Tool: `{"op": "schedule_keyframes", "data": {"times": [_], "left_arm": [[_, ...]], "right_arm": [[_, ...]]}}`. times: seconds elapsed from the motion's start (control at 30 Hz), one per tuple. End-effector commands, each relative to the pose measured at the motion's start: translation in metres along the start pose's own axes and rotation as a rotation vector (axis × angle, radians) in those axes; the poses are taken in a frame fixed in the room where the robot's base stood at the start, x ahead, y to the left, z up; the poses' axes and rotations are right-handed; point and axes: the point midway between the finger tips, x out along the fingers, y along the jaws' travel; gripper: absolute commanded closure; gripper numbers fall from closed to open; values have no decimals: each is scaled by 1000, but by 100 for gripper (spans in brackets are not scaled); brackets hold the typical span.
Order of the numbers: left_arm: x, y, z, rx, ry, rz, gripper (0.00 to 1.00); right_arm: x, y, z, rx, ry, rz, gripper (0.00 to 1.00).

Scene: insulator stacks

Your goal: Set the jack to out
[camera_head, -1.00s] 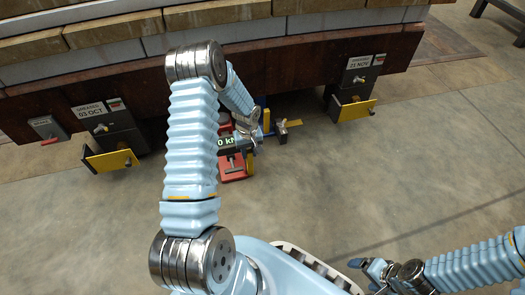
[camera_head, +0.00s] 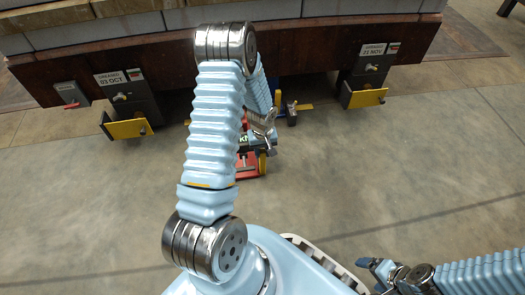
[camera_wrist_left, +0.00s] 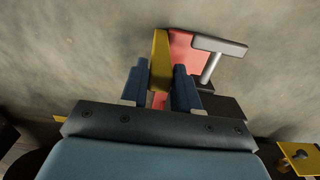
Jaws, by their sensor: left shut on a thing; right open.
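The red jack (camera_head: 248,164) stands on the floor in front of the dark beam, partly hidden by my left arm. Part of its green-lit display shows in the head view. My left gripper (camera_head: 263,148) is over its right side. In the left wrist view the two blue fingers (camera_wrist_left: 160,85) are shut on an upright yellow part (camera_wrist_left: 160,62) of the jack. The jack's red body and a grey T-shaped handle (camera_wrist_left: 217,48) show beyond and to the right. My right gripper (camera_head: 368,272) is open and empty, low at the right, away from the jack.
The dark beam (camera_head: 300,45) carrying pale blocks spans the back. Under it hang boxes with yellow flaps, tagged 03 OCT (camera_head: 128,128) at left and 21 NOV (camera_head: 366,97) at right. A small post with yellow bars (camera_head: 292,114) stands behind the jack. Floor at right is clear.

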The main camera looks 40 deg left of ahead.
Motion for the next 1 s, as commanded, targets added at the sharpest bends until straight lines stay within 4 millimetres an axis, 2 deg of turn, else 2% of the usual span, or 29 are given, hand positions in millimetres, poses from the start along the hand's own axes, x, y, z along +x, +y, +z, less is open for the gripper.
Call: {"op": "schedule_keyframes", "data": {"times": [0.03, 0.07, 0.17, 0.43, 0.57, 1.0], "left_arm": [[1, 0, 8, 3, -19, -7, 100], [1, 0, 8, 3, -20, -7, 65], [1, 0, 7, 3, -17, -6, 50], [0, 0, 5, 2, -11, -4, 49], [-10, 1, 4, 3, -9, -3, 49], [-110, 1, 4, 3, -10, -2, 49]], "right_arm": [[0, 0, 0, 0, 0, 0, 13], [0, 0, 0, 0, 0, 0, 13], [0, 0, 0, 0, 0, 0, 13], [0, 0, 0, 0, 0, 0, 13], [-4, -1, 0, 0, 0, 0, 13], [-28, -11, 1, -1, -7, -1, 13]]}}
